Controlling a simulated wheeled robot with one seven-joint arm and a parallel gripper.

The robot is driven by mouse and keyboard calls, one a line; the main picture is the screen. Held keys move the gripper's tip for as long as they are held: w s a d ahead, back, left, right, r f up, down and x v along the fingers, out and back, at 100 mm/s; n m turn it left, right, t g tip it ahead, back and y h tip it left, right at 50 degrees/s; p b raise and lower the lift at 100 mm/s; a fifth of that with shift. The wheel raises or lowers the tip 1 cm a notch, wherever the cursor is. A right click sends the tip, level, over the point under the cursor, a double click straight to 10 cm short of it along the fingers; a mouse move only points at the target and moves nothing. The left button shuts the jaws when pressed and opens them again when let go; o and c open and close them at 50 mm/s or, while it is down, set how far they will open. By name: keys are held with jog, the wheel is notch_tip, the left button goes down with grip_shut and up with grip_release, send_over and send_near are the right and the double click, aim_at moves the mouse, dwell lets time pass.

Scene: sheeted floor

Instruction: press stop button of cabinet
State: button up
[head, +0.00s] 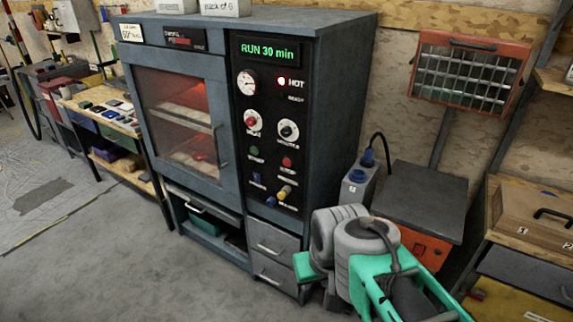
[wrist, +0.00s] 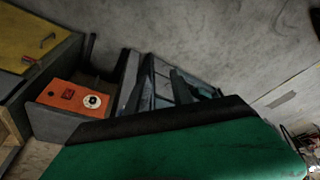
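The cabinet (head: 300,75) is a dark grey oven-like unit with a glowing window door on its left. Its black control panel (head: 268,105) faces me, with a lit display reading "RUN 30 min". A small red button (head: 287,162), which looks like the stop button, sits right of a green button (head: 254,151). My grey and green arm is low at the right, in front of the cabinet and apart from the panel. In the wrist view, a green part with a black edge, seemingly my gripper (wrist: 165,145), fills the bottom; its fingers cannot be made out.
A grey canister (head: 357,187) and a dark-topped orange unit (head: 418,200) stand right of the cabinet. A workbench (head: 105,115) is at left. The front-left floor is clear.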

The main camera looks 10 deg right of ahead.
grip_shut()
dwell(1.4)
